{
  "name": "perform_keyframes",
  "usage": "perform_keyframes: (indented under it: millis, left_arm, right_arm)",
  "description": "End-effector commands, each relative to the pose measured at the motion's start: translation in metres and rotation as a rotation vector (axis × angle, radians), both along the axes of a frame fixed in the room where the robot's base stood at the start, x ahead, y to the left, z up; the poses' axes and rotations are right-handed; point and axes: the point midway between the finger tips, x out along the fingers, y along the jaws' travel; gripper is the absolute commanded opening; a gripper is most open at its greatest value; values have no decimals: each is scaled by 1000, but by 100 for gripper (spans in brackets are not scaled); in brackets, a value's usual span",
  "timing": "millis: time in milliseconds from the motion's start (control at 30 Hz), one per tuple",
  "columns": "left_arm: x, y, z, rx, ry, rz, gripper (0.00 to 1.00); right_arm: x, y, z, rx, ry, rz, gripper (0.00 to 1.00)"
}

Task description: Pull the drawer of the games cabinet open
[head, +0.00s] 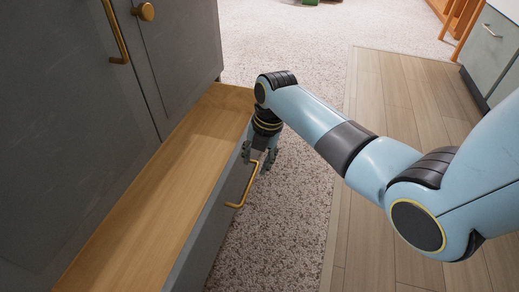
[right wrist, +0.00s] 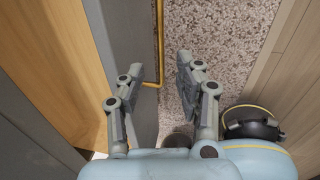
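The games cabinet's drawer (head: 172,165) stands well out from the dark grey cabinet (head: 62,110), its bare wooden inside showing. Its grey front carries a brass bar handle (head: 245,190), which also shows in the right wrist view (right wrist: 160,35). My right gripper (head: 257,160) is at the far end of the handle, pointing down. In the right wrist view its fingers (right wrist: 158,68) are spread apart, with the handle's end between them and one finger over the drawer front. Whether a finger touches the handle I cannot tell. My left gripper is out of view.
Brass hardware (head: 146,12) sits on the cabinet doors above the drawer. Speckled carpet (head: 285,225) lies clear beside the drawer, with wooden flooring (head: 395,90) to the right. A grey-green cabinet (head: 492,50) and orange legs (head: 450,25) stand at the far right.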

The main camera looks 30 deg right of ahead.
Motion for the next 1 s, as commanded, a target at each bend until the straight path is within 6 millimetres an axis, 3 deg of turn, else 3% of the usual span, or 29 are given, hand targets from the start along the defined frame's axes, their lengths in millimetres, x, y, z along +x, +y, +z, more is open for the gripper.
perform_keyframes:
  millis: [133,333,867,1000]
  left_arm:
    - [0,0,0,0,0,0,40]
    - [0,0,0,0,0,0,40]
    - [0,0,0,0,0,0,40]
    - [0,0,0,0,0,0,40]
  right_arm:
    - [-4,-4,25,-1,-1,0,34]
    - [-6,-5,38,-1,0,0,34]
    - [-7,-5,37,0,0,-10,34]
    - [-30,-6,23,11,-14,-168,34]
